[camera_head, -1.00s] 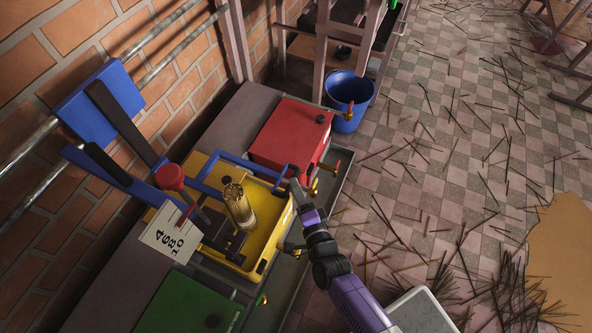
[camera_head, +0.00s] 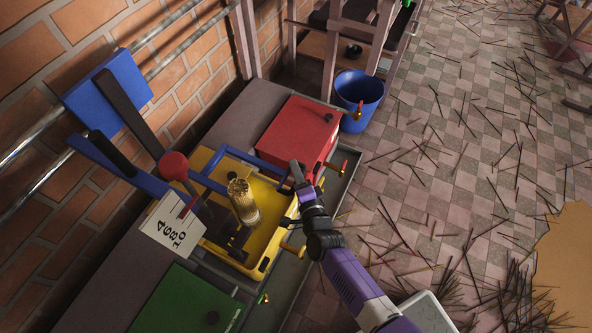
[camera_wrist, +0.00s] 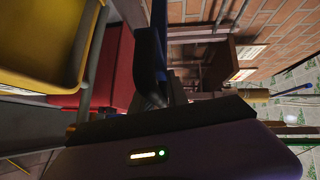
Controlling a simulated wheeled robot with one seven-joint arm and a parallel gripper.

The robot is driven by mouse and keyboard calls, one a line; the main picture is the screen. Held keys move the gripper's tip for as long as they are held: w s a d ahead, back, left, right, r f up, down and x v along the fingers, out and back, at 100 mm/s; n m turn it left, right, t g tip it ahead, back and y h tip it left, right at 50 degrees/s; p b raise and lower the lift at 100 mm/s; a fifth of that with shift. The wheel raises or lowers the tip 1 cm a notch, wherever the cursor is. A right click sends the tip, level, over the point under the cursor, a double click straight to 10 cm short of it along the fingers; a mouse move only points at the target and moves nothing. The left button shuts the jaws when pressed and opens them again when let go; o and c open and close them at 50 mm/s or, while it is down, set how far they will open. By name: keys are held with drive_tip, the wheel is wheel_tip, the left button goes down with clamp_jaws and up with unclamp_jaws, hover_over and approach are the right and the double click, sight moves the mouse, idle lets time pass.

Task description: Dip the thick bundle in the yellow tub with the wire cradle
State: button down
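The yellow tub (camera_head: 267,261) stands on the bench in the head view, with its near rim clear. The thick bundle (camera_head: 243,203), a tan cylinder of sticks, stands nearly upright inside it. I cannot tell whether its lower end touches the tub floor or liquid. A blue bar frame (camera_head: 254,161), seemingly the cradle's handle, runs over the tub; the wires are too small to make out. My gripper (camera_head: 298,174) is at the bar's right end, beside the tub's right corner. In the wrist view a blue bar (camera_wrist: 161,42) lies by my dark finger; the grip is hidden.
A red tub (camera_head: 298,130) stands behind and a green one (camera_head: 182,302) in front. A numbered white card (camera_head: 168,231), a red-knobbed lever (camera_head: 174,166) and a blue panel (camera_head: 105,95) are left. A blue bucket (camera_head: 358,94) stands on the stick-strewn floor.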

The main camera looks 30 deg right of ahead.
drive_tip(key=shift+s+f, duration=0.25)
drive_tip(key=shift+f, duration=0.25)
idle(0.9)
wheel_tip(320, 180, up, 16)
drive_tip(key=p, duration=1.2)
drive_tip(key=shift+w+d+f, duration=0.15)
drive_tip(key=shift+w+d, duration=0.05)
drive_tip(key=c, duration=1.4)
unclamp_jaws()
drive_tip(key=shift+a, duration=0.1)
drive_tip(key=v, duration=0.7)
drive_tip(key=shift+s+p, duration=0.3)
drive_tip(key=shift+s, duration=0.1)
